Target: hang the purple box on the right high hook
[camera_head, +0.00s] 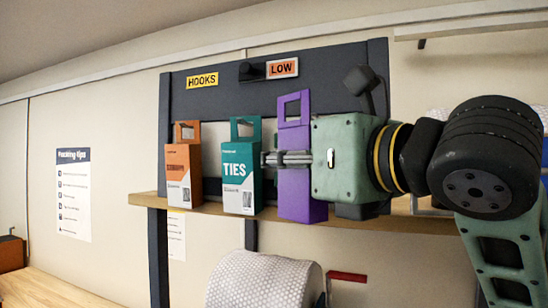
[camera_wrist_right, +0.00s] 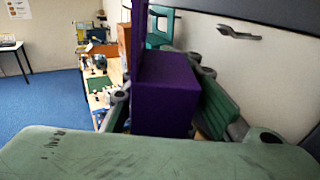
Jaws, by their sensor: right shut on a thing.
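The purple box (camera_head: 294,192) stands upright at the shelf, its tall tab with a square hole (camera_head: 292,108) at the top. My right gripper (camera_head: 290,158) comes in from the right and is shut on the box below the tab. I cannot tell whether the box's base touches the shelf. In the right wrist view the purple box (camera_wrist_right: 165,85) sits between the fingers. A metal hook (camera_wrist_right: 238,33) sticks out from the wall side there. In the head view no high hook is clearly visible; my gripper and arm cover the board's right part. My left gripper is out of view.
An orange box (camera_head: 183,175) and a teal TIES box (camera_head: 240,180) stand left of the purple box on the wooden shelf (camera_head: 145,197). A white roll (camera_head: 262,280) is below.

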